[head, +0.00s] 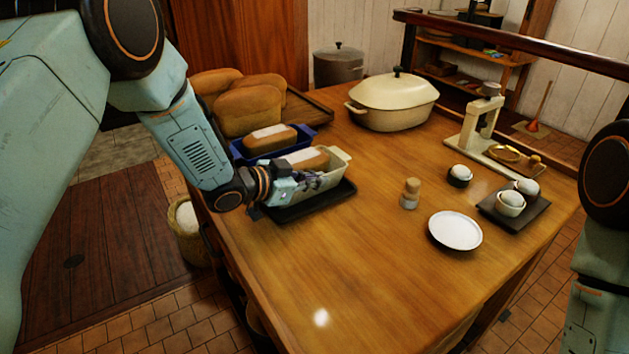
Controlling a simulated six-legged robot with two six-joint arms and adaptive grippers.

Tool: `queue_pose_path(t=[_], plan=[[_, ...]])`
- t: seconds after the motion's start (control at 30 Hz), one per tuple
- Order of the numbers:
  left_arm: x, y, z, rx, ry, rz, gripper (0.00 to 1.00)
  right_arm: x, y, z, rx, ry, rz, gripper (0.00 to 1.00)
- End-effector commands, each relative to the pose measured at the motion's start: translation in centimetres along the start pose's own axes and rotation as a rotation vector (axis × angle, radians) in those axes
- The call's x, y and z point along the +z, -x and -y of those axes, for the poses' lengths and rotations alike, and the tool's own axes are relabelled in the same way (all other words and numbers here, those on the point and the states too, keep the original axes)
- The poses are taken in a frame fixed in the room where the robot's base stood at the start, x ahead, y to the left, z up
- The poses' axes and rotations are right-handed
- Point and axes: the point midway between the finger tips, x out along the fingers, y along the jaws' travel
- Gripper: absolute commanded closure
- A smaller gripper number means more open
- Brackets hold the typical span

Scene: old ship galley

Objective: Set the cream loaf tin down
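The cream loaf tin (328,181), with a pale-topped loaf in it, is upright at the left side of the wooden table, over a black tray (287,213). Whether its base touches the tray is hard to tell. My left gripper (306,184) is at the tin's near wall, with its fingers closed on that wall; the fingertips are partly hidden. A blue loaf tin (300,134) with a similar loaf stands just behind the cream one. My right gripper is out of view; only part of that arm shows at the right edge.
Brown loaves (248,108) sit on a board behind the tins. A cream lidded pot (392,103) stands at the back. A white plate (455,231), a small shaker (410,194) and a dark tray (489,207) with cups are to the right. The table's front is clear.

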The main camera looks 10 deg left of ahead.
Motion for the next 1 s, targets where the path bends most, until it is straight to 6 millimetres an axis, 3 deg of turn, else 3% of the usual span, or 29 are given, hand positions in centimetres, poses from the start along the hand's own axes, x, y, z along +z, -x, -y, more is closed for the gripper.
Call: queue_pose_path(t=[0.1, 0.4, 0.77, 1.0], plan=[[-0.3, 0.0, 0.1, -0.001, -0.003, -0.004, 1.0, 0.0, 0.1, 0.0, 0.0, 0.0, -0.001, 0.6], [-0.1, 0.1, 0.0, 0.001, 0.001, 0.001, 0.73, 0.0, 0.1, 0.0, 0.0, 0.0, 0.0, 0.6], [-0.1, 0.4, 0.1, -0.001, 0.002, 0.002, 0.72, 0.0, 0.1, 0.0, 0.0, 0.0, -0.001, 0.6], [-0.2, 4.3, 0.2, -0.005, 0.007, 0.001, 0.72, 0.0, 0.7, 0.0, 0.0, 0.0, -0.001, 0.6]])
